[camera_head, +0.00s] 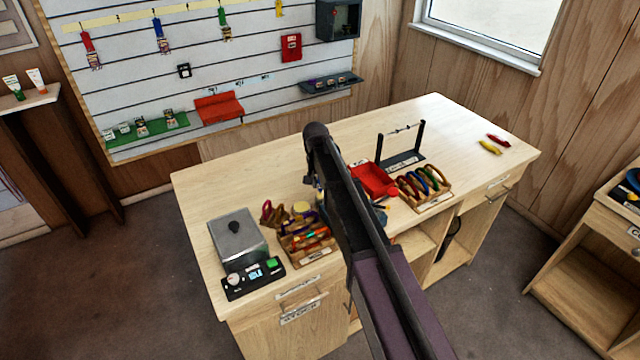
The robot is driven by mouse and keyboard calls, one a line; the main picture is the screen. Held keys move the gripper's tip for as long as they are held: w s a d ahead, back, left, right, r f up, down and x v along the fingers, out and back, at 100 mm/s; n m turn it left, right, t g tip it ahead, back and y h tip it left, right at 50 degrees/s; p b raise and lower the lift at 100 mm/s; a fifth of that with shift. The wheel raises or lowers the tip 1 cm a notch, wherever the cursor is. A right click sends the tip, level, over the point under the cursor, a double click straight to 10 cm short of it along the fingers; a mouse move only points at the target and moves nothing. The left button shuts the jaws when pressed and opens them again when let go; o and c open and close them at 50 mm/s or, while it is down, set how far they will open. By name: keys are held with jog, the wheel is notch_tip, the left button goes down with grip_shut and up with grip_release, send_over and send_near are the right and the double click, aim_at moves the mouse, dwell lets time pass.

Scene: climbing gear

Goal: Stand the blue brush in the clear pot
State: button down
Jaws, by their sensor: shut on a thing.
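My own arm crosses the middle of the bench and hides my gripper; its fingertips and anything between them do not show. A small blue thing (381,217) peeks out at the arm's right edge, mostly covered; I cannot tell whether it is the blue brush. I cannot make out the clear pot.
The wooden bench (460,125) bears a grey lidded box (238,238), a black control panel (253,278), a wooden organiser (306,245), a red tray (372,180), a rack of coloured rings (424,188) and a dark stand (402,160). Its back right is mostly clear.

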jog(key=shift+f+b, duration=1)
jog(key=shift+f, duration=0.1)
dwell(0.6)
jog(key=shift+c, duration=2.3)
grip_release()
jog(key=shift+r, duration=0.2)
